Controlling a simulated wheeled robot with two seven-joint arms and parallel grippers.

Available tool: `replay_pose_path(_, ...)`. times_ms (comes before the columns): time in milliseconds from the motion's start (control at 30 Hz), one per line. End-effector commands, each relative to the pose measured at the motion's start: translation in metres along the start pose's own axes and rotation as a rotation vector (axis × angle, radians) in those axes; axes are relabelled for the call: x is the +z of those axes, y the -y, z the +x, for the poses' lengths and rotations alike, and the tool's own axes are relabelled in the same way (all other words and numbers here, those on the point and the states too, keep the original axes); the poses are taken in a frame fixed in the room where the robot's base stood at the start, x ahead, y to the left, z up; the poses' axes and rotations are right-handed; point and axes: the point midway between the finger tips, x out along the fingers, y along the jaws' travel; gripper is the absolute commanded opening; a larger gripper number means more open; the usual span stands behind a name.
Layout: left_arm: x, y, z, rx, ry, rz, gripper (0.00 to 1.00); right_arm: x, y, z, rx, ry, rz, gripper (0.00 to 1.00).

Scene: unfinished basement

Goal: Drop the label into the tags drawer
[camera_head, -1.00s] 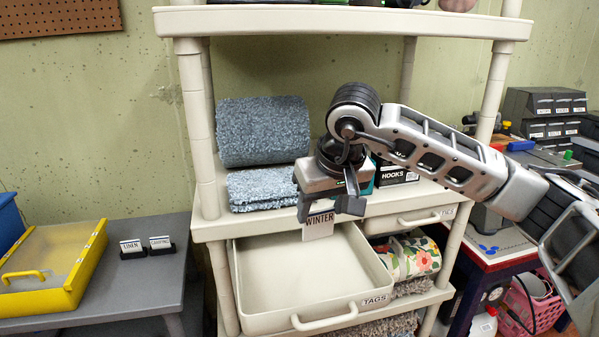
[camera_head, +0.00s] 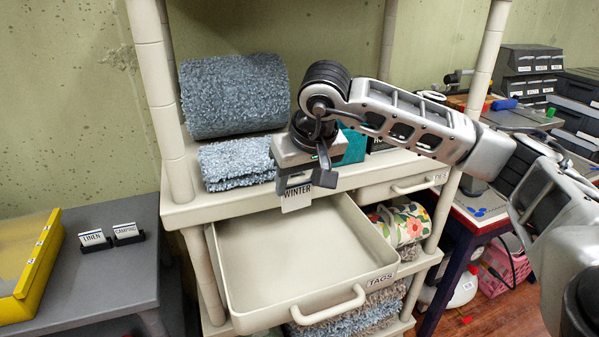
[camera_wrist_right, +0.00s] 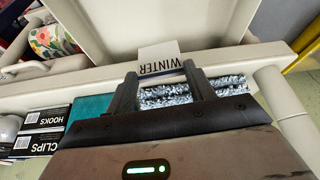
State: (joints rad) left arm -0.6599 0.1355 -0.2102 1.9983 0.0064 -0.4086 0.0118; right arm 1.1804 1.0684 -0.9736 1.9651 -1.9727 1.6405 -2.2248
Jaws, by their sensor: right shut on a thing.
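The label (camera_head: 297,198) is a small white card reading WINTER. My right gripper (camera_head: 297,184) is shut on its top edge, and the card hangs below the jaws. In the right wrist view the label (camera_wrist_right: 160,57) sits between the tips of the gripper (camera_wrist_right: 161,75). The tags drawer (camera_head: 357,303), cream with a TAGS sign on its front, is pulled out and looks empty. The label hangs near the back part of the open drawer, above it. My left gripper is not in view.
A cream shelf unit (camera_head: 183,213) holds grey-blue rugs (camera_head: 233,95) behind my gripper. A second drawer (camera_head: 405,187) is shut at right. A grey table (camera_head: 110,275) at left carries LINEN and CAMPING cards (camera_head: 108,237) and a yellow case (camera_head: 25,265).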

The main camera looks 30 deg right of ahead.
Motion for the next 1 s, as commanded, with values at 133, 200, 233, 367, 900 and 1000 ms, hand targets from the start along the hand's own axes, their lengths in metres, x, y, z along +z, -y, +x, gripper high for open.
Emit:
replay_pose_path(133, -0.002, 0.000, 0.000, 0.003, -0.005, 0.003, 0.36, 0.001, 0.000, 0.004, 0.000, -0.001, 0.000, 0.28)
replay_pose_path(200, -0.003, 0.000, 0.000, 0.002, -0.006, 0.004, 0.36, 0.001, 0.000, 0.003, 0.000, -0.001, 0.000, 0.28)
replay_pose_path(233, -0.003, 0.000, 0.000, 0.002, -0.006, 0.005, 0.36, 0.001, 0.000, 0.003, 0.000, -0.001, 0.000, 0.28)
replay_pose_path(367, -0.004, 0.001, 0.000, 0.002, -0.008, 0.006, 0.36, 0.001, 0.000, 0.003, 0.000, -0.001, 0.000, 0.73)
replay_pose_path(900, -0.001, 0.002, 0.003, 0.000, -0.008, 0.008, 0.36, 0.000, 0.000, -0.022, -0.003, -0.006, -0.001, 0.79)
replay_pose_path(1000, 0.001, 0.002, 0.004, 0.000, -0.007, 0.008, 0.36, 0.000, 0.001, -0.045, -0.003, -0.009, -0.001, 0.79)
